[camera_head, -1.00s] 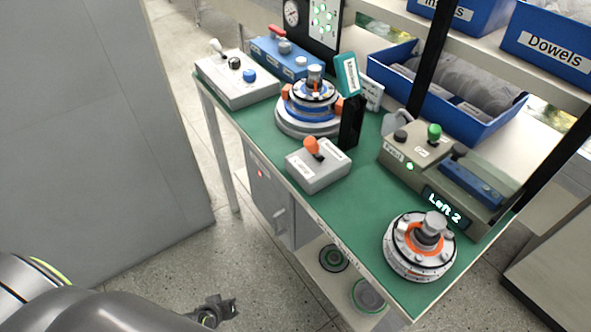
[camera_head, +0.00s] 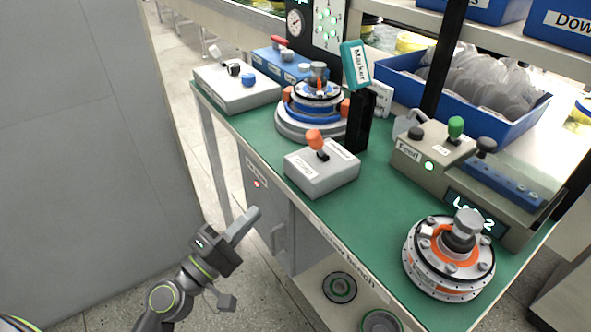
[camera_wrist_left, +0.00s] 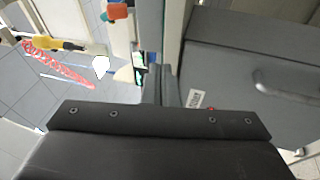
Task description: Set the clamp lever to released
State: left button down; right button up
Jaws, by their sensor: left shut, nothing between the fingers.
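A small grey box (camera_head: 322,176) with two labels sits near the bench's front edge in the head view. It bears a lever with an orange knob (camera_head: 314,138), which stands up from a dark slot; I take it for the clamp lever. The label print is too small to read surely. My left gripper (camera_head: 248,215) is shut and empty, in front of the bench, below and left of the box and apart from it. In the left wrist view its dark fingers (camera_wrist_left: 157,85) point toward the bench front. My right gripper is not in view.
A grey cabinet (camera_head: 268,205) with a handle is under the green bench top (camera_head: 365,215). A hub unit (camera_head: 448,262) stands at the front right, another (camera_head: 312,108) behind the box. A black post (camera_head: 358,128) with a teal marker sign stands close behind the lever box.

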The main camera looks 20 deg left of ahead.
aim_at(310, 144)
pick_arm(q)
notch_tip(310, 144, up, 5)
jog(key=s+d+t+h, duration=0.1)
jog(key=s+h, duration=0.1)
jog(key=s, duration=0.1)
jog(key=shift+d+b, duration=0.15)
jog(key=shift+b, duration=0.3)
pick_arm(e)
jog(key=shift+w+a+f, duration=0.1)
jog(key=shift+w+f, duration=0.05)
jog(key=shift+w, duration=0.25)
pick_arm(q)
jog(key=shift+w, duration=0.1)
